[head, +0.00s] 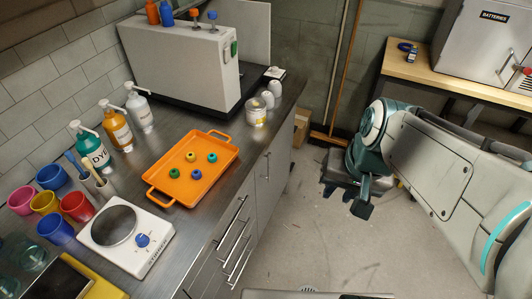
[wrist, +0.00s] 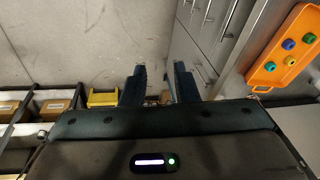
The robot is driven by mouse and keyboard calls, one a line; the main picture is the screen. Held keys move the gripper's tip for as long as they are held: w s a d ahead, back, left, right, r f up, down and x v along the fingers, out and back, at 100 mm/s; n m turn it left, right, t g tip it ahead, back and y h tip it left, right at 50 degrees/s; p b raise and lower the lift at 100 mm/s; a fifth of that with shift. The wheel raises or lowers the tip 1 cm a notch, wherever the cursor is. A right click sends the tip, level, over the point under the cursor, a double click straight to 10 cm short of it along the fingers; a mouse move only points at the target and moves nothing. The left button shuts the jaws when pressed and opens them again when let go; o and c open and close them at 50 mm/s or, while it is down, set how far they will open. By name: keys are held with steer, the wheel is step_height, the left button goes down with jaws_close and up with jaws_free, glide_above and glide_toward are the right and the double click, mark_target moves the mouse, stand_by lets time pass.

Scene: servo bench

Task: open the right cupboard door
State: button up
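The right cupboard door (head: 270,172) is a grey panel at the far end of the steel-topped counter's front. It looks shut, flush with the front, with an upright bar handle (head: 267,166). My gripper (head: 346,199) hangs over the floor to the right of the door, clear of the handle. In the wrist view my gripper (wrist: 160,78) has two dark fingers well apart with nothing held between them. The grey cabinet front (wrist: 196,50) with bar handles lies just right of the fingers there. I cannot tell for certain which of those handles is the door's.
Several drawer handles (head: 233,238) stick out nearer along the counter front. An orange tray (head: 188,196) with several coloured rings sits on the counter. A broom (head: 334,130) leans at the back wall, and a wooden bench (head: 440,82) stands at right. The floor (head: 300,245) before the counter is clear.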

steer(key=w+a+f+m+g+y+b, duration=0.1)
steer(key=w+a+f+m+y+b, duration=0.3)
steer(key=f, duration=0.3)
steer(key=w+a+f+m+y+b, duration=0.2)
steer(key=w+f+b, duration=0.1)
steer(key=f+b, duration=0.3)
steer(key=w+a+f+m+g+y+b, duration=0.1)
steer(key=w+a+f+m+y+b, duration=0.2)
steer(key=f, duration=0.5)
steer(key=w+d+f+m+t+y+b, duration=0.3)
steer(key=w+f+m+t+b, duration=0.25)
steer(key=w+m, duration=0.2)
steer(key=w+d+f+m+t+y+b, duration=0.2)
steer(key=w+f+m+t+b, duration=0.2)
steer(key=w+f+m+b, duration=0.4)
steer(key=shift+n, duration=0.95)
steer(key=x, duration=0.4)
steer(key=r+x, duration=0.1)
steer(key=x, duration=0.8)
steer(key=shift+w+a+r+b, duration=0.15)
steer(key=shift+w+r+b, duration=0.1)
steer(key=shift+w+b, duration=0.15)
